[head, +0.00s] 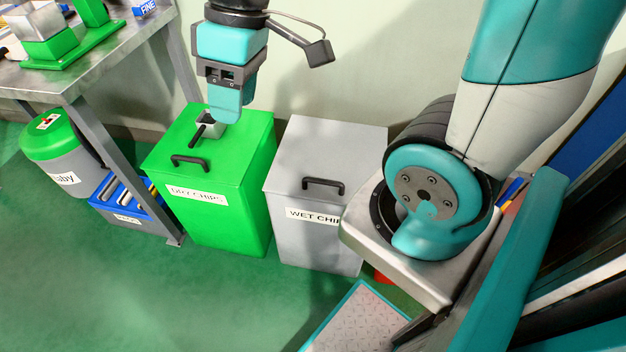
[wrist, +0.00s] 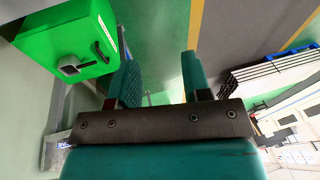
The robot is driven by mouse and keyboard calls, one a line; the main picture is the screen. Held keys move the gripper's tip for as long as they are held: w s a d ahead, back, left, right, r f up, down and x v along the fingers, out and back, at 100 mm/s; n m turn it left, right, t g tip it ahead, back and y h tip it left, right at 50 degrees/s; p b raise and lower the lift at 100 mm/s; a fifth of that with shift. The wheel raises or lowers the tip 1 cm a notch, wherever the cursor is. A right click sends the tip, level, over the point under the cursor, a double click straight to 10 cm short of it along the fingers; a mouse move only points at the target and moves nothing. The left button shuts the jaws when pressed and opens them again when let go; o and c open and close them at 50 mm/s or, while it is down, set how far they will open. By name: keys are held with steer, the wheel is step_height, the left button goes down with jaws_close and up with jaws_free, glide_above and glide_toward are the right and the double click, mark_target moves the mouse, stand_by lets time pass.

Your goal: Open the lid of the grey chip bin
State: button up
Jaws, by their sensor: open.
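The grey chip bin (head: 330,150), labelled "WET CHIPS", stands on the floor against the wall in the head view. Its lid is closed, with a black bar handle (head: 323,184) near the front edge. My arm hides part of its right side. My gripper (head: 230,108) hangs above the green bin, left of the grey bin and apart from its handle. In the wrist view my gripper (wrist: 158,70) has its two teal fingers spread, with nothing between them. I cannot make out the grey bin clearly there.
A closed green bin (head: 225,155), labelled "DRY CHIPS", adjoins on the left, with a small metal block (head: 207,126) on its lid. A steel table (head: 85,75), a blue crate (head: 128,205) and a green-lidded drum (head: 65,165) stand farther left.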

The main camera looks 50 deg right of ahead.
steer(key=w+d+f+h+b, duration=0.1)
steer(key=w+d+f+b, duration=0.5)
steer(key=d+f, duration=0.65)
steer(key=g+b, duration=0.1)
steer(key=b, duration=0.5)
glide_above(322, 176)
steer(key=s+a, duration=0.1)
steer(key=s, duration=0.1)
steer(key=w+d+f+x, duration=0.1)
steer(key=d+x, duration=0.1)
steer(key=x, duration=1)
steer(key=shift+m, duration=0.4)
steer(key=b+x, duration=0.1)
steer(key=x, duration=0.4)
steer(key=b+x, duration=0.1)
steer(key=x, duration=0.5)
steer(key=b+x, duration=0.1)
steer(key=x, duration=0.4)
steer(key=shift+s+d+f, duration=0.2)
steer(key=shift+f, duration=0.1)
jaws_close()
